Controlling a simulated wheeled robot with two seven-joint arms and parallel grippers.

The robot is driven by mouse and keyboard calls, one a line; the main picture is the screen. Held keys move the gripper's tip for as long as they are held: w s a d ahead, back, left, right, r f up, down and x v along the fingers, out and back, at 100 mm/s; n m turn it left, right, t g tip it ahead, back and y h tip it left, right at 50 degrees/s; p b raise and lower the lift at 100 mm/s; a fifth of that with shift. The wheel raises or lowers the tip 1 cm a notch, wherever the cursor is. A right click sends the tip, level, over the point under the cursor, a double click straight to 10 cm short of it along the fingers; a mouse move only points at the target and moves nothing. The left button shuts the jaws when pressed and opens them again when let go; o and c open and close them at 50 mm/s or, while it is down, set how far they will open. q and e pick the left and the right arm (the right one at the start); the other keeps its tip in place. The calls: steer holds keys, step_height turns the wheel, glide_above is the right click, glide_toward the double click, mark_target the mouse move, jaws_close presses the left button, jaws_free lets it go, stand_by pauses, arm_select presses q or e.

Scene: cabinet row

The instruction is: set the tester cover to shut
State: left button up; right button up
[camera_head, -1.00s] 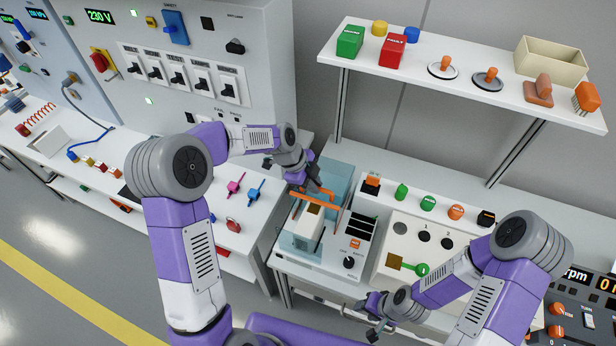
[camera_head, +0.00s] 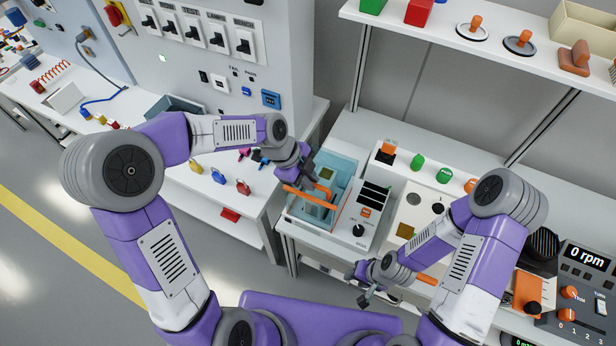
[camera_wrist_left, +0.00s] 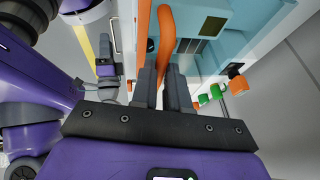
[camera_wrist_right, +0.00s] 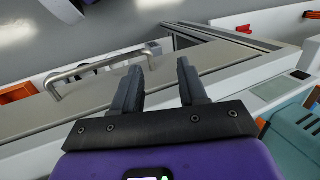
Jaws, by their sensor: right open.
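The tester (camera_head: 365,215) stands on the bench at the centre of the head view. Its see-through blue cover (camera_head: 343,180) has an orange handle (camera_head: 318,195). The cover's exact tilt is hard to tell, partly because my left gripper and arm hide some of it. My left gripper (camera_head: 296,183) is at the handle. In the left wrist view the orange handle (camera_wrist_left: 166,40) runs between the nearly closed fingers (camera_wrist_left: 164,88), with the blue cover (camera_wrist_left: 255,20) beyond. My right gripper (camera_head: 364,287) is open and empty in front of the bench; its spread fingers (camera_wrist_right: 158,85) also show in the right wrist view.
Right of the tester is a white panel with green and orange knobs (camera_head: 444,176). A shelf (camera_head: 440,40) hangs above the bench. A metal bar handle (camera_wrist_right: 95,72) is near my right fingers. Left is a bench with small coloured locks (camera_head: 218,178). The floor in front is clear.

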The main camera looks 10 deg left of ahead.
arm_select(q)
steer(key=o, duration=0.5)
steer(key=shift+c, duration=0.2)
steer(key=v, duration=0.7)
steer(key=shift+r+p, duration=0.35)
steer(key=shift+p, duration=0.1)
steer(key=shift+f, duration=0.1)
